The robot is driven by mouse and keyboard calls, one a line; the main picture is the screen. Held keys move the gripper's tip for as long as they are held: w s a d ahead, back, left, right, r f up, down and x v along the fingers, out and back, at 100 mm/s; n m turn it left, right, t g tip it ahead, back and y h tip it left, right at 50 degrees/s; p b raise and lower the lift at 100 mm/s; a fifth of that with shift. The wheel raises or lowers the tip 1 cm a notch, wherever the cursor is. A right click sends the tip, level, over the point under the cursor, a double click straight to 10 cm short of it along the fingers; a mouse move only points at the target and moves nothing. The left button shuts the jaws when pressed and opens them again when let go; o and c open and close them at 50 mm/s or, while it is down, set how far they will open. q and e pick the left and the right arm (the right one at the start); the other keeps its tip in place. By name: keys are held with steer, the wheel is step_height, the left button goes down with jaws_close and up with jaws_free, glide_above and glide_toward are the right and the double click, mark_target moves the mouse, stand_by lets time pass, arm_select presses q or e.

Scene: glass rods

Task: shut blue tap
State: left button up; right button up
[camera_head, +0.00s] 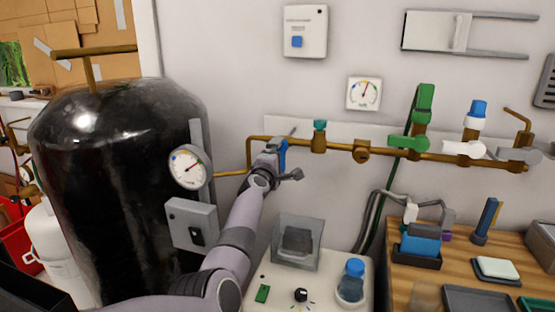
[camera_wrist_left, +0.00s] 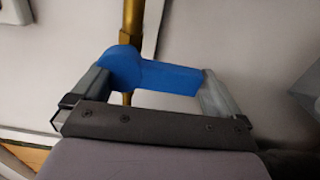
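The blue tap (camera_head: 283,152) is on the brass pipe at the left end of the wall pipework. Its blue handle (camera_wrist_left: 150,73) shows large in the left wrist view, lying sideways across the brass pipe there. My left gripper (camera_head: 278,163) is at the tap, with its fingers spread wide. In the left wrist view one finger is at the handle's left end and the other just past its right end. I cannot tell whether either finger touches it. The gripper partly hides the tap in the head view. My right gripper is not in view.
A large black tank (camera_head: 105,190) with a round gauge (camera_head: 188,168) stands left of my arm. The pipe (camera_head: 440,160) continues right with a teal knob (camera_head: 320,126), a green valve (camera_head: 424,103) and a blue-and-white valve (camera_head: 476,112). A white bench device (camera_head: 325,285) stands below.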

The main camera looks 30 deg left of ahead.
arm_select(q)
steer(key=p+v, duration=0.2)
steer(key=v, duration=0.5)
stand_by(0.6)
stand_by(0.5)
steer(key=s+d+f+m+g+h, duration=0.1)
steer(key=s+d+f+m+g, duration=0.15)
steer(key=s+f+m, duration=0.55)
steer(key=s+d+f+m+g+h, duration=0.1)
steer(key=s+d+f+m, duration=0.3)
steer(key=s+f, duration=0.55)
steer(key=s+d+f+m+g+h, duration=0.2)
steer(key=s+d+f+m, duration=0.3)
steer(key=s, duration=0.5)
steer(key=s+d+f+m+g+h, duration=0.1)
steer(key=s+d+f+m+h, duration=0.1)
steer(key=s+d+f+m, duration=0.4)
steer(key=s+d, duration=0.1)
steer(key=s, duration=0.4)
steer(key=shift+s+d+f+g, duration=0.2)
steer(key=shift+d+f+g, duration=0.1)
steer(key=shift+d+g, duration=0.1)
